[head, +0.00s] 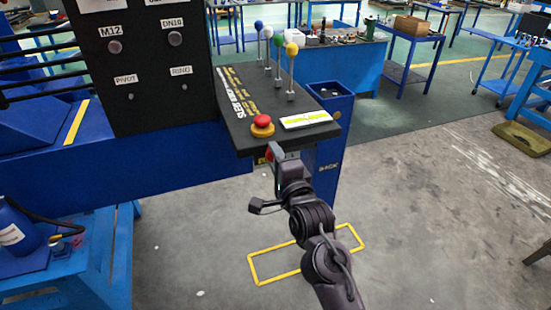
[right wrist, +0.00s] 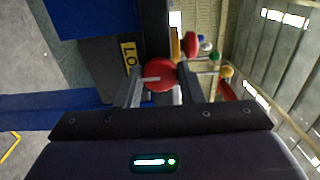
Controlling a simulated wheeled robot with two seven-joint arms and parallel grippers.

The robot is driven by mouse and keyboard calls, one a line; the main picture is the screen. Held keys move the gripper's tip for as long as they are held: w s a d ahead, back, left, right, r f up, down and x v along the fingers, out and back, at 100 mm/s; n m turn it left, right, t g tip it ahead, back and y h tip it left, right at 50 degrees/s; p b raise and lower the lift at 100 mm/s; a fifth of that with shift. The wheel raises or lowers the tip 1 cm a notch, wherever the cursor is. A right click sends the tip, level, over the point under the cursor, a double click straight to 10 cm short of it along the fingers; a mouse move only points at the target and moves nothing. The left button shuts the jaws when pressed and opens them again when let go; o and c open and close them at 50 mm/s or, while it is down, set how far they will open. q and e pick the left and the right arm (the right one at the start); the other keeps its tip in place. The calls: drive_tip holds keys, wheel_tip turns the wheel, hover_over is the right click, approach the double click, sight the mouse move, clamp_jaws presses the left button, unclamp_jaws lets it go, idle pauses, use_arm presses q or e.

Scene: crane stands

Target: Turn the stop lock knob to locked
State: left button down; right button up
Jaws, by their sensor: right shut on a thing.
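The stop lock knob is a round red knob (right wrist: 161,72) with a white pointer line, on the console's front face below the mushroom button. In the right wrist view its line lies roughly level, toward the left finger. A yellow label (right wrist: 129,55) beside the knob shows letters like "LO"; the rest is hidden. My right gripper (right wrist: 158,84) is shut on the knob, one finger on each side. In the head view my right gripper (head: 276,156) is at the console's front edge and mostly hides the knob. My left gripper is not in view.
A red mushroom button (head: 262,122) on a yellow base sits on the console top (head: 240,108), close above the gripper. Levers with coloured balls (head: 291,49) stand behind it. A black panel (head: 145,70) rises at left.

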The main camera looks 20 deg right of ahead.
idle(0.4)
drive_tip(key=o, duration=1)
drive_tip(key=shift+s, duration=0.1)
drive_tip(key=s+b, duration=0.3)
drive_tip(key=s, duration=0.4)
drive_tip(key=shift+s+d, duration=0.15)
drive_tip(key=shift+s, duration=0.15)
